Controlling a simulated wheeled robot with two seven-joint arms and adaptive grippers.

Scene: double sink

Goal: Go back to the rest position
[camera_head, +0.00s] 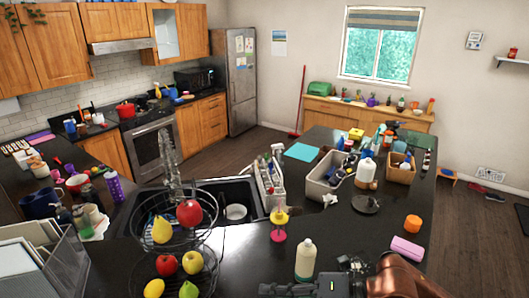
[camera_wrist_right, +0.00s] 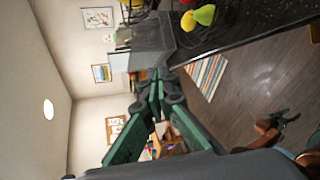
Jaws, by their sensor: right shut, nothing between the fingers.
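My right gripper (camera_head: 278,289) is low at the bottom edge of the head view, beside the dark counter (camera_head: 240,262). Its dark fingers point left and its copper-coloured arm comes in from the bottom right. In the right wrist view its green and black fingers (camera_wrist_right: 156,97) meet at the tips, shut with nothing between them. A cream bottle (camera_head: 305,261) stands on the counter just behind the gripper, apart from it. My left gripper is not seen in the head view.
A two-tier wire fruit basket (camera_head: 172,246) stands left of the gripper. A grey bin (camera_head: 322,190) and a brown box (camera_head: 399,172) stand farther back. The sink (camera_head: 140,213) is behind the basket.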

